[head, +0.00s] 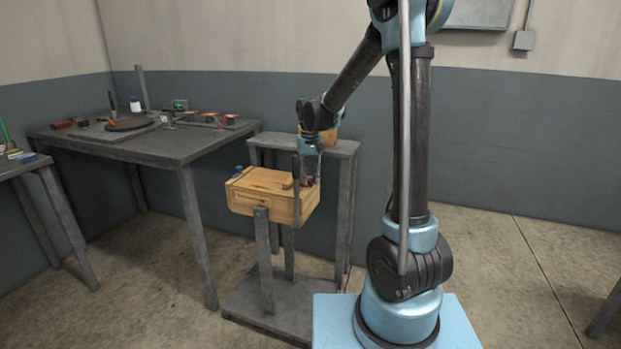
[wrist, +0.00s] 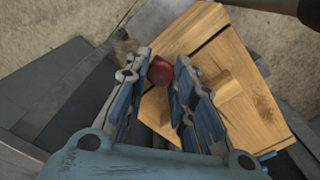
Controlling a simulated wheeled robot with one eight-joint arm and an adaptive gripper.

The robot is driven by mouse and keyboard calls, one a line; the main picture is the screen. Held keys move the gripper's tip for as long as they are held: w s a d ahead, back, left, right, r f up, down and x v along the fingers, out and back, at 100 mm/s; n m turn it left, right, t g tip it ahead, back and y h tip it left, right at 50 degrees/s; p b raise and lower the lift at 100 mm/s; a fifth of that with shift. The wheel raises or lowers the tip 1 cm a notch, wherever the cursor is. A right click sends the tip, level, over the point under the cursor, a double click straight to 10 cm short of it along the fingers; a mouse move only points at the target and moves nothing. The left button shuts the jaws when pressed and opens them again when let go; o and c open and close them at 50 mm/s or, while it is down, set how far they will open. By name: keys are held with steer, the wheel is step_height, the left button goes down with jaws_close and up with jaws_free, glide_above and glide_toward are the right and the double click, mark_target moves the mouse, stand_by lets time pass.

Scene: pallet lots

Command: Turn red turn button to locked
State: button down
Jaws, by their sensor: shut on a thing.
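The red turn button (wrist: 160,72) shows between my gripper's fingers in the wrist view, at the edge of a wooden box (wrist: 212,60). My gripper (wrist: 162,88) is shut on the red turn button, with one blue-grey finger on each side of it. In the head view the wooden box (head: 258,191) sits on a grey stand, and my gripper (head: 310,180) reaches down to its right end. The button is mostly hidden there by the fingers and a dark upright post. I cannot tell how far the button is turned.
A grey shelf (head: 340,149) is just behind the box. A workbench (head: 180,146) with tools stands to the left. A small blue part (head: 239,170) is at the box's left end.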

mark_target(310, 179)
steer(key=shift+w+m, duration=0.1)
steer(key=shift+m, duration=1)
steer(key=c, duration=1.3)
jaws_free()
steer(key=shift+c, duration=0.2)
step_height(310, 179, up, 12)
